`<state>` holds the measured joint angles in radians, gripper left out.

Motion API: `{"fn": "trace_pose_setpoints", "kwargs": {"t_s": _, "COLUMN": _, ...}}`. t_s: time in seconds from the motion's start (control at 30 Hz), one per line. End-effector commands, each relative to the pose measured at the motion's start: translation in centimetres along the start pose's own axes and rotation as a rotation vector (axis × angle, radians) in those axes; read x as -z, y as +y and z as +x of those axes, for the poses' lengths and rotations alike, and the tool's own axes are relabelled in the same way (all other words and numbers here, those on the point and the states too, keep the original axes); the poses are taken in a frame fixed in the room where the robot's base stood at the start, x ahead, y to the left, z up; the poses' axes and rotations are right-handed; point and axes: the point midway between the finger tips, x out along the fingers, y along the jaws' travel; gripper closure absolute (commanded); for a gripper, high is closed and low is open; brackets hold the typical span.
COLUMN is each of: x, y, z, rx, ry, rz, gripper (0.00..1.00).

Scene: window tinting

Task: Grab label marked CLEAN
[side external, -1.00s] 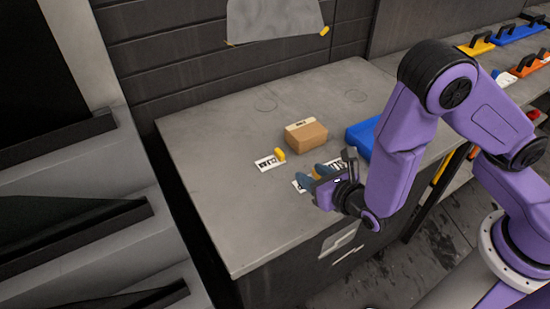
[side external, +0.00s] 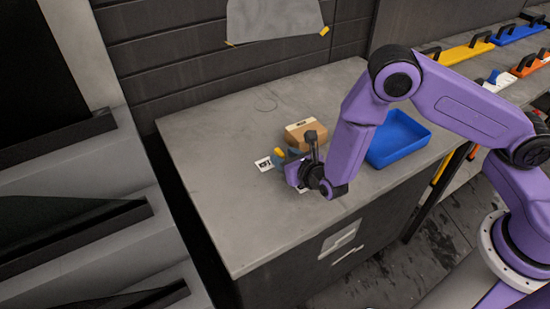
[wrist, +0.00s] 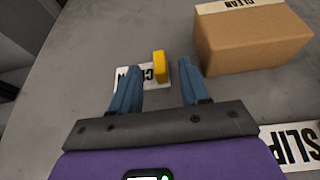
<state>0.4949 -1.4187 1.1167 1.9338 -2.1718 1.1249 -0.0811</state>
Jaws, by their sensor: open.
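A white label (wrist: 147,79) with a yellow tab (wrist: 158,67) lies on the counter. Its black lettering is partly hidden by a finger in the wrist view; a C shows. In the side view the label (side external: 263,164) shows left of my gripper (side external: 284,158). In the wrist view my gripper (wrist: 159,68) is open and empty, its blue fingers pointing at the label. The left finger overlaps the label and the tab is between the fingers, nearer the left one. A cardboard box (wrist: 253,42) has a strip reading CLEAN on top.
A second white label (wrist: 298,146) reading SLIP lies to the right, partly cut off. A blue tray (side external: 398,151) stands at the counter's right. The cardboard box also shows just behind my gripper in the side view (side external: 304,136). The counter's left part (side external: 220,190) is clear.

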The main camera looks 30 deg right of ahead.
Motion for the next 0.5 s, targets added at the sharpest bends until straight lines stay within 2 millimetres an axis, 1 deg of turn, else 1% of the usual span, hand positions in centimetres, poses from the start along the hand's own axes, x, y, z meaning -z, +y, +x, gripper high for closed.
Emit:
{"fn": "trace_pose_setpoints", "kwargs": {"t_s": 0.1, "x": 0.01, "y": -0.09, "z": 0.52, "rx": 0.002, "ry": 0.000, "rz": 0.001, "gripper": 0.54}}
{"fn": "trace_pose_setpoints", "kwargs": {"t_s": 0.27, "x": 0.00, "y": -0.06, "z": 0.50, "rx": 0.001, "ry": 0.000, "rz": 0.000, "gripper": 0.54}}
{"fn": "trace_pose_setpoints", "kwargs": {"t_s": 0.3, "x": 0.00, "y": -0.06, "z": 0.50, "rx": 0.001, "ry": 0.000, "rz": 0.000, "gripper": 0.57}}
{"fn": "trace_pose_setpoints", "kwargs": {"t_s": 0.37, "x": 0.00, "y": -0.06, "z": 0.49, "rx": 0.001, "ry": 0.000, "rz": 0.000, "gripper": 0.77}}
{"fn": "trace_pose_setpoints", "kwargs": {"t_s": 0.4, "x": 0.00, "y": -0.05, "z": 0.48, "rx": 0.001, "ry": 0.000, "rz": 0.000, "gripper": 0.90}}
{"fn": "trace_pose_setpoints", "kwargs": {"t_s": 0.43, "x": 0.00, "y": -0.05, "z": 0.48, "rx": 0.001, "ry": 0.000, "rz": 0.000, "gripper": 1.00}}
{"fn": "trace_pose_setpoints", "kwargs": {"t_s": 0.5, "x": 0.00, "y": -0.05, "z": 0.47, "rx": 0.001, "ry": 0.000, "rz": 0.000, "gripper": 1.00}}
